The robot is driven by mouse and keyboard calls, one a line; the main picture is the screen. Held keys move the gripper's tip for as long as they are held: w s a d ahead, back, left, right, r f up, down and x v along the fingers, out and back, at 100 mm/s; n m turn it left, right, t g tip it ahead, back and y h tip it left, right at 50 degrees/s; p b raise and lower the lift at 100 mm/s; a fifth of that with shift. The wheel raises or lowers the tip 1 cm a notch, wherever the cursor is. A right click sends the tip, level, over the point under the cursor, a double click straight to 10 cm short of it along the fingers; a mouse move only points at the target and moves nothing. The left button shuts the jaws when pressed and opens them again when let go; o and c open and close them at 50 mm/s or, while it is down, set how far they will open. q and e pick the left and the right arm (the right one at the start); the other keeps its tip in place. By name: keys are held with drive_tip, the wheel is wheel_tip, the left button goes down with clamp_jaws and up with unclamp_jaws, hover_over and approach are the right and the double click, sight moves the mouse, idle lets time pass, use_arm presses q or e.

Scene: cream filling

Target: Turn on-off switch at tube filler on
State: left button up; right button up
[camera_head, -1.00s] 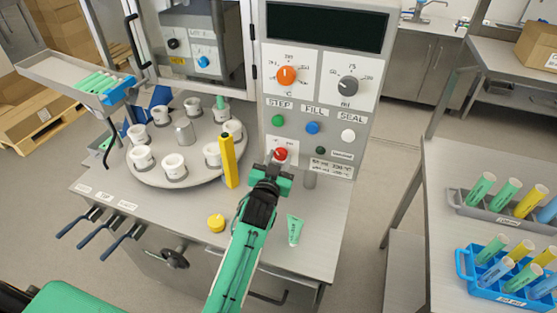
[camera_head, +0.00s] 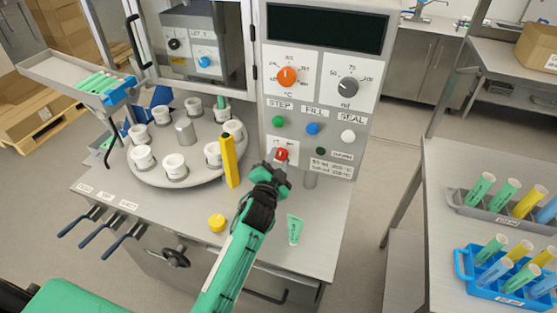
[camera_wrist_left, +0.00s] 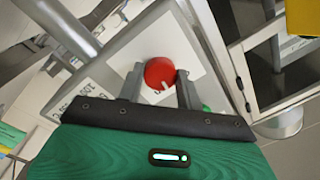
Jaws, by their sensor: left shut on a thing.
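The red on-off switch (camera_head: 281,154) sits low on the tube filler's front panel, below the green and blue buttons. In the left wrist view the round red knob (camera_wrist_left: 160,73) has a white mark pointing to its lower right. My left gripper (camera_head: 277,163) reaches up to the panel. In the wrist view its two fingers (camera_wrist_left: 159,85) are at both sides of the knob, shut on it. The knob's lower side is partly hidden by the gripper in the head view. My right gripper is not in view.
The turntable (camera_head: 165,181) with several white holders is at the left. The display (camera_head: 325,27) is dark.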

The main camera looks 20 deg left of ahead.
use_arm(q)
drive_tip(key=shift+m+h, duration=0.3)
drive_tip(key=shift+m, duration=2.1)
drive_tip(key=o, duration=1)
drive_tip(key=shift+s+f, duration=0.15)
drive_tip(key=shift+s, duration=0.25)
drive_tip(key=shift+s+f+b, duration=0.15)
drive_tip(key=shift+s+b, duration=0.75)
drive_tip(key=shift+s, duration=2.35)
drive_tip(key=shift+s+f+b, duration=0.15)
drive_tip(key=shift+s+b, duration=0.7)
drive_tip(key=shift+s, duration=2.35)
